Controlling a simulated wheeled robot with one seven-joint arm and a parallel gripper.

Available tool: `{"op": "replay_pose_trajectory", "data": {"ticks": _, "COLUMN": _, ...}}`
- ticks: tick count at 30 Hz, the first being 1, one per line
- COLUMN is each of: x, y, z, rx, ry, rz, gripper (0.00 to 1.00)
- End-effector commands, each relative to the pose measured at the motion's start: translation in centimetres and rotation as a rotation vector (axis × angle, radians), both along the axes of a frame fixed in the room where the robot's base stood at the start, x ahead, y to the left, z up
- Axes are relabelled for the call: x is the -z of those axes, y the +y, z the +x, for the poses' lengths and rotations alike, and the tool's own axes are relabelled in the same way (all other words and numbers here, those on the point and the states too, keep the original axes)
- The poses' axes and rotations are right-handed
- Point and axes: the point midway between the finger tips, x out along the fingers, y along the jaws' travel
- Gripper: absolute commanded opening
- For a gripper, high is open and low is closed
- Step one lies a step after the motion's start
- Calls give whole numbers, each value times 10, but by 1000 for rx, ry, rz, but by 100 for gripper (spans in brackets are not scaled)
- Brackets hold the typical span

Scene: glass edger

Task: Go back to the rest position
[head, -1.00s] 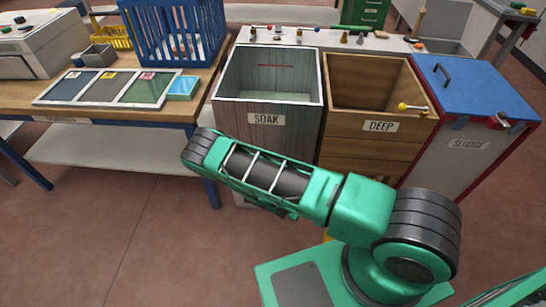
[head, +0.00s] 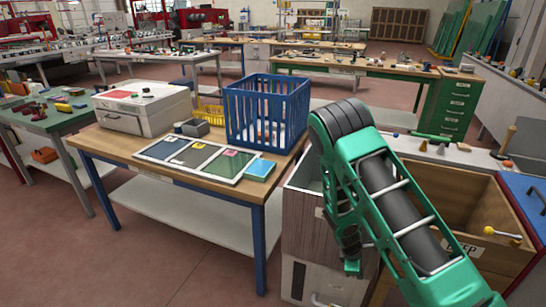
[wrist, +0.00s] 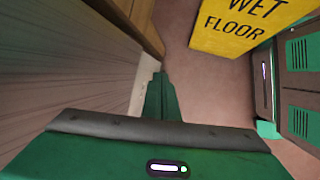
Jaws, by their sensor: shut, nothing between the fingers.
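My green arm (head: 385,195) rises from the lower right of the head view, with its dark-banded elbow in front of the tubs. My gripper (wrist: 159,80) shows in the wrist view as green fingers closed together, with nothing between them. The SOAK tub (head: 308,215) stands behind my arm in the head view and is partly hidden. The DEEP tub (head: 470,190) is to its right, with a yellow-knobbed handle.
A yellow wet floor sign (wrist: 235,27) stands ahead and right of my gripper. A wooden table (head: 120,145) with a blue crate (head: 265,110), sample panels and a white box stands left of the tubs. Open floor (head: 150,265) lies at the front left.

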Motion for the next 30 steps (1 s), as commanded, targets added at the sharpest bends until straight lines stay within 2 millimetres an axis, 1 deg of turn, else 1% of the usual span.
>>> {"op": "replay_pose_trajectory", "data": {"ticks": 1, "x": -20, "y": -5, "z": 1, "rx": 59, "ry": -16, "rz": 15, "gripper": 0}}
{"op": "replay_pose_trajectory", "data": {"ticks": 3, "x": -45, "y": -13, "z": -1, "rx": 141, "ry": -31, "rz": 32, "gripper": 0}}
{"op": "replay_pose_trajectory", "data": {"ticks": 8, "x": -101, "y": -32, "z": -11, "rx": 328, "ry": -63, "rz": 70, "gripper": 0}}
{"op": "replay_pose_trajectory", "data": {"ticks": 12, "x": -147, "y": -48, "z": -26, "rx": 488, "ry": -89, "rz": 103, "gripper": 0}}
{"op": "replay_pose_trajectory", "data": {"ticks": 14, "x": -167, "y": -55, "z": -34, "rx": 555, "ry": -101, "rz": 116, "gripper": 0}}
{"op": "replay_pose_trajectory", "data": {"ticks": 18, "x": -210, "y": -70, "z": -56, "rx": 710, "ry": -125, "rz": 149, "gripper": 0}}
{"op": "replay_pose_trajectory", "data": {"ticks": 23, "x": -255, "y": -85, "z": -86, "rx": 884, "ry": -150, "rz": 183, "gripper": 0}}
{"op": "replay_pose_trajectory", "data": {"ticks": 24, "x": -266, "y": -89, "z": -95, "rx": 927, "ry": -158, "rz": 193, "gripper": 0}}
{"op": "replay_pose_trajectory", "data": {"ticks": 30, "x": -315, "y": -102, "z": -141, "rx": 1134, "ry": -186, "rz": 235, "gripper": 0}}
